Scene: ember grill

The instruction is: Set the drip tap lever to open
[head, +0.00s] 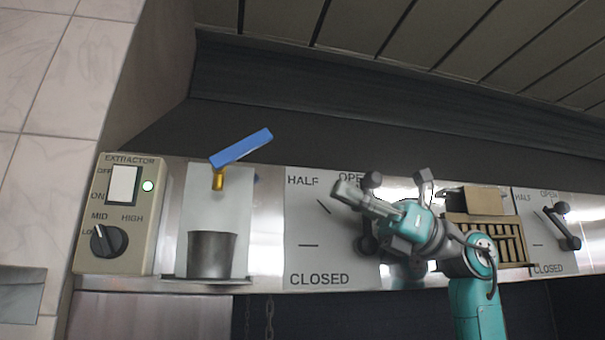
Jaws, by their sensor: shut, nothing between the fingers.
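The drip tap has a blue lever (241,147) on top of a small brass spout (218,179), at the left of the steel panel. The lever slants, with its right end higher than its left end. No liquid shows below the spout. A dark metal cup (212,255) stands under it on a narrow tray (205,281). My gripper (346,191) is shut and empty, to the right of the lever and somewhat lower in the picture. It points left, apart from the lever, in front of a plate marked HALF, OPEN and CLOSED.
An extractor box (118,213) with a switch and a dial is at the left. A dark-knobbed control (367,244) is partly hidden behind my gripper. A similar control (563,225) is at the far right. A rack with a brown box (484,200) stands behind my arm. A sloped hood is above.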

